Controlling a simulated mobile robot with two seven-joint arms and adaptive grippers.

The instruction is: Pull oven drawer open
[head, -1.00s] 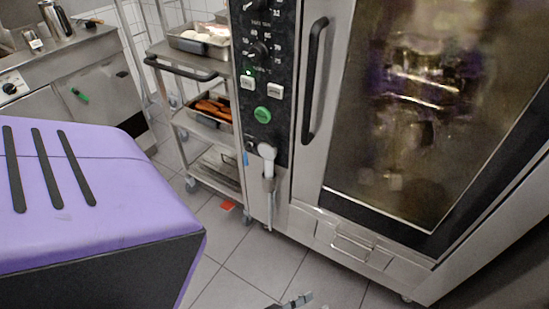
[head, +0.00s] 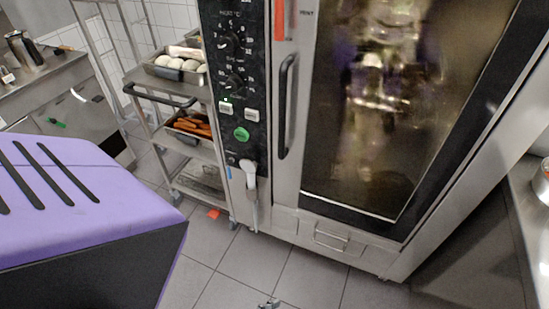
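The oven (head: 282,190) is a tall steel unit with a dark glass door. Its drawer (head: 315,235) is a low steel panel below the door, with a small metal loop handle (head: 331,239). The drawer front looks flush with the oven base, so it appears shut. A small metal tip (head: 269,303) at the bottom edge seems to be part of my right gripper. It is in front of the oven, below and left of the drawer handle in the picture, apart from it. Its fingers are mostly cut off. My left gripper is not in view.
A wheeled rack (head: 182,98) with trays of food stands left of the oven. A hand shower (head: 250,177) hangs on the oven's front. A small red item (head: 214,214) lies on the floor. The tiled floor (head: 310,278) before the drawer is clear. A steel counter (head: 533,195) stands at right.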

